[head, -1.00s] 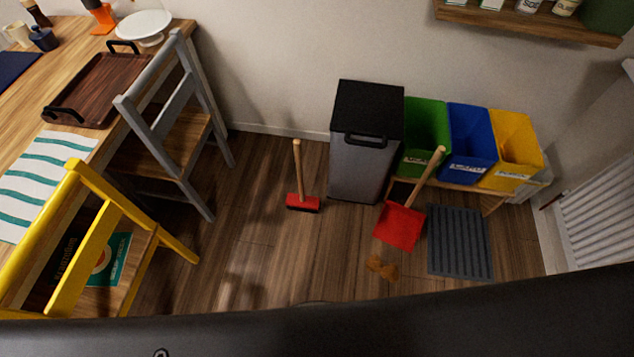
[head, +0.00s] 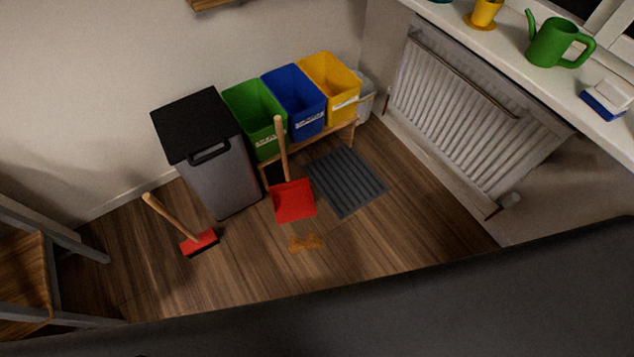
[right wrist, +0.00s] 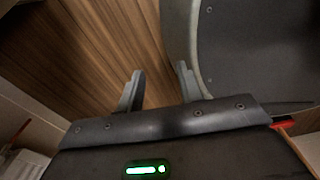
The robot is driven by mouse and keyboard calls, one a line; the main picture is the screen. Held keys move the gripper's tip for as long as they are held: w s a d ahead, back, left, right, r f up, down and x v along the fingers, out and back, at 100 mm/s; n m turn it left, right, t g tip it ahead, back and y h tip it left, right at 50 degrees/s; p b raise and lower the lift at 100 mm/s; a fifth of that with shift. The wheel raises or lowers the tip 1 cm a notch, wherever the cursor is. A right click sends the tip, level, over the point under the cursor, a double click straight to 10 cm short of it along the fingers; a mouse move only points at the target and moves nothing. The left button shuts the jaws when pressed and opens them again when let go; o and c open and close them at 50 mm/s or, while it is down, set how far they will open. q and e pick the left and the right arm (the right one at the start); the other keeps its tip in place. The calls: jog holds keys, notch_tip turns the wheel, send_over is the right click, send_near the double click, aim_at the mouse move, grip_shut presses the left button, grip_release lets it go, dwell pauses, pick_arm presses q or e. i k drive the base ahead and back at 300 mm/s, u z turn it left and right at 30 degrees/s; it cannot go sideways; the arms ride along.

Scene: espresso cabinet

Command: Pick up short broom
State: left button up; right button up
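The short broom (head: 178,224) stands on the wooden floor at the lower left of the head view. It has a red head with dark bristles and a wooden handle leaning up to the left. A red dustpan (head: 294,201) with an upright wooden handle is to its right. My right gripper (right wrist: 158,88) shows in the right wrist view with its two fingers apart and nothing between them. The broom is not recognisable in that view. My left gripper is not in view.
A grey bin (head: 218,178) with a black lid stands just behind the broom. Green, blue and yellow bins (head: 330,82) sit on a low wooden bench. A grey mat (head: 345,182) and orange-brown debris (head: 306,243) lie on the floor. A radiator (head: 465,118) is at right.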

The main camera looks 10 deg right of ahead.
aim_at(197, 244)
jog(key=z, duration=0.95)
jog(key=i, duration=1.7)
jog(key=u, duration=2.2)
